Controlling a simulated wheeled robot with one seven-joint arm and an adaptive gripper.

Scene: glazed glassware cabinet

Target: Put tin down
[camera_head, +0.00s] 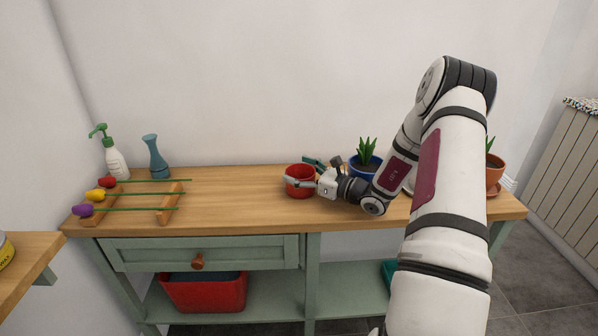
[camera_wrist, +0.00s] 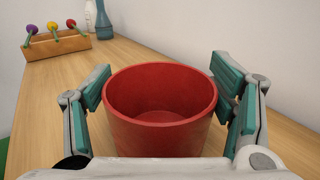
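A yellow tin (camera_head: 5,250) with dark lettering stands on a separate wooden surface at the far left edge of the head view, partly cut off. It is far from my gripper. My gripper (camera_head: 307,172) is over the green sideboard, with its fingers spread on either side of a red, empty, round pot (camera_head: 300,187). In the wrist view the pot (camera_wrist: 160,108) stands upright between the green finger pads. The pads look apart from its wall. The pot's base rests on the wooden top; its lower front is hidden by the gripper body.
A blue plant pot (camera_head: 362,168) stands just behind my wrist, and a terracotta pot (camera_head: 494,176) is at the right end. A rack with coloured utensils (camera_head: 165,203), a soap bottle (camera_head: 116,162) and a blue vase (camera_head: 156,158) are at left. The wooden top (camera_head: 235,190) between is clear.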

